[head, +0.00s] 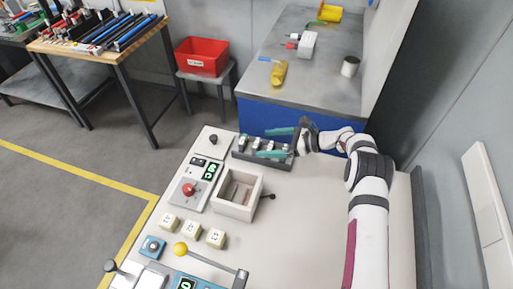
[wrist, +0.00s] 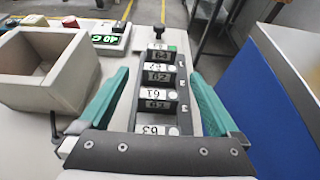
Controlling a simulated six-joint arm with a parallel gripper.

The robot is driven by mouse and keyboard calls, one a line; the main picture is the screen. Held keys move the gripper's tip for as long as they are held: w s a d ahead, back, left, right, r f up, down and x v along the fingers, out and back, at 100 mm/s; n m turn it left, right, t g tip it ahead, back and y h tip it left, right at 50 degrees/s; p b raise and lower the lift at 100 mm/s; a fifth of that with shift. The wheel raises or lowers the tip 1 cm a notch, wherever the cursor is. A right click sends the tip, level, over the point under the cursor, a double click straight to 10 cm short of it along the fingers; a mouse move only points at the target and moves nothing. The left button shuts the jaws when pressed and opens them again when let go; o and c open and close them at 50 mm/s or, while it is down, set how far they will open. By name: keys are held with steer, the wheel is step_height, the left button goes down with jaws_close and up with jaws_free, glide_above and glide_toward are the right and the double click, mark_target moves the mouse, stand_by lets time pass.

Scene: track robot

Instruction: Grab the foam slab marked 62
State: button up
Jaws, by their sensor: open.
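A dark rack (wrist: 143,122) holds several dark slabs with white numbered tops in a row.
A grey open box (head: 237,193) with a black-knobbed lever stands in front of the rack. A panel with a red button (head: 189,189) and green display is to the left. A blue-sided bench (head: 300,95) is behind. The panel top's right side is clear.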

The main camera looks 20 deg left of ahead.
steer(key=shift+x, duration=1.15)
steer(key=c, duration=1.4)
steer(key=shift+c, duration=0.2)
